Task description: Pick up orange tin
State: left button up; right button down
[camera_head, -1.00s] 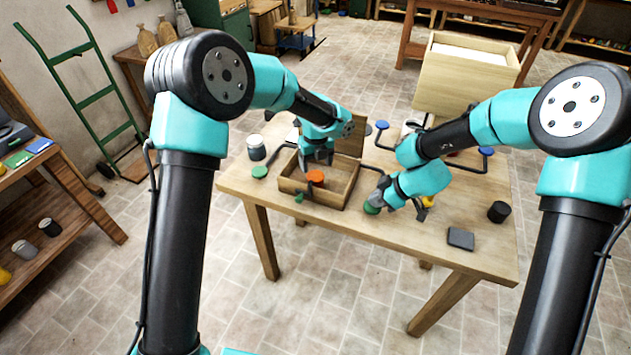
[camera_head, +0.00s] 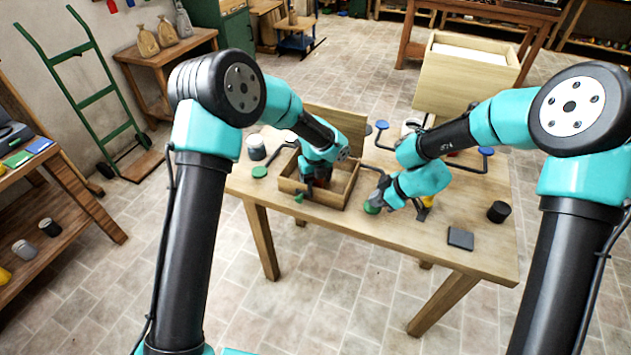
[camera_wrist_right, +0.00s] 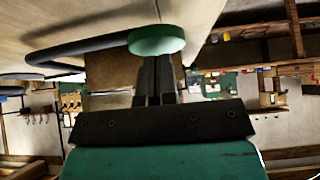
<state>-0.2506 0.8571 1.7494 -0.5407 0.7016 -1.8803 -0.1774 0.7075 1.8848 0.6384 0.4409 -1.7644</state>
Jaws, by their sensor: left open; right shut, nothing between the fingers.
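The orange tin (camera_head: 320,183) is in the open wooden box (camera_head: 326,201) on the table. Only a dark reddish part of it shows, as my left gripper covers most of it in the head view. My left gripper (camera_head: 314,180) is open and low in the box, over the tin; I cannot tell whether the fingers touch it. My right gripper (camera_head: 377,202) is shut and empty beside a green round knob (camera_head: 371,208). In the right wrist view the shut fingers (camera_wrist_right: 156,62) are close to the green knob (camera_wrist_right: 157,40) on a dark curved bar.
A raised wooden lid (camera_head: 336,124) stands behind the box. A white jar with a dark base (camera_head: 256,148) stands left of it. A black cylinder (camera_head: 498,211) and a dark flat block (camera_head: 460,239) lie at the table's right. Blue knobs (camera_head: 486,151) rise at the back.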

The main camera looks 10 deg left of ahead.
pick_arm(q)
jog(key=shift+f, duration=0.3)
jog(key=shift+c, duration=0.3)
jog(key=c, duration=0.7)
jog(key=shift+r, duration=0.2)
notch_tip(320, 180, up, 10)
jog(key=shift+f, duration=0.15)
dwell(0.6)
